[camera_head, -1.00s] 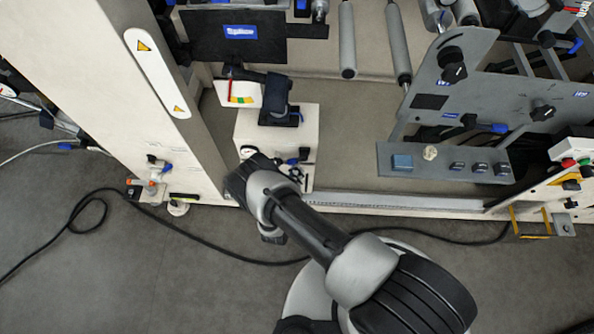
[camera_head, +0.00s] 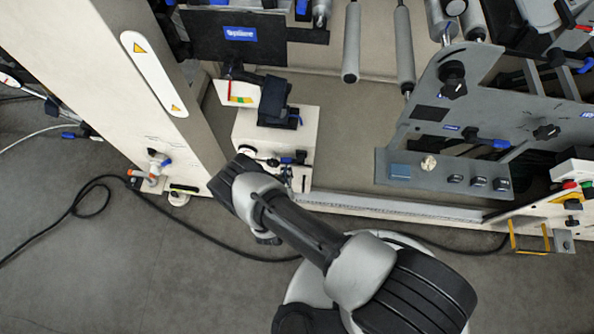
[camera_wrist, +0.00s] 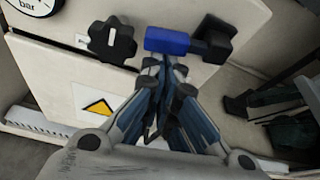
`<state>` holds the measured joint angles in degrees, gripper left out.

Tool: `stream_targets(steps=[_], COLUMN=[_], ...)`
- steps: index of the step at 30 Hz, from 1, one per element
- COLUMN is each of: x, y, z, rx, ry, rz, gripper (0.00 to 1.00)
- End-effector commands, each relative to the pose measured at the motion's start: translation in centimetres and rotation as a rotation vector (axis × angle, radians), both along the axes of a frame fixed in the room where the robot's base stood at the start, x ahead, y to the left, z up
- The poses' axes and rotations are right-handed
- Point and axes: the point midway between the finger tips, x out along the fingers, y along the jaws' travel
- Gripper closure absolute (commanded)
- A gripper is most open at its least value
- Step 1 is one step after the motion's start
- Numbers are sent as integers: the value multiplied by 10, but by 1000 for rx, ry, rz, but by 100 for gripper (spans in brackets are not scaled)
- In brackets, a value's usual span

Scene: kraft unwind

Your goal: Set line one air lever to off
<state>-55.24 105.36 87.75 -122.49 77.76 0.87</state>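The blue lever (camera_wrist: 167,40) lies level across the pale panel in the wrist view, with a black block (camera_wrist: 215,42) at its right end. In the head view the blue lever (camera_head: 289,160) shows small on the front of the pale box. My gripper (camera_wrist: 165,66) has its fingers drawn together, with the tips just below the lever. I cannot tell whether they touch it. Nothing is seen held between them. In the head view my wrist hides most of the gripper.
A black star knob (camera_wrist: 112,39) sits just left of the lever, close to the fingers. A pressure gauge (camera_wrist: 32,6) is at the upper left. A yellow warning label (camera_wrist: 97,106) is below. In the head view a black cable (camera_head: 150,215) lies on the floor.

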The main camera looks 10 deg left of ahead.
Motion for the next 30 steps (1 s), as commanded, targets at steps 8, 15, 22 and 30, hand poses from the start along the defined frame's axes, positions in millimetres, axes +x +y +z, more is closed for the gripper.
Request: stream_targets(steps=[8,15,22,30], x=[1,1,1,1], y=[10,11,11,11], z=[8,11,11,11], rx=[73,71,71,70], ry=[-5,-4,-4,-5], rz=[-1,0,0,-1], gripper=[100,100,100,100])
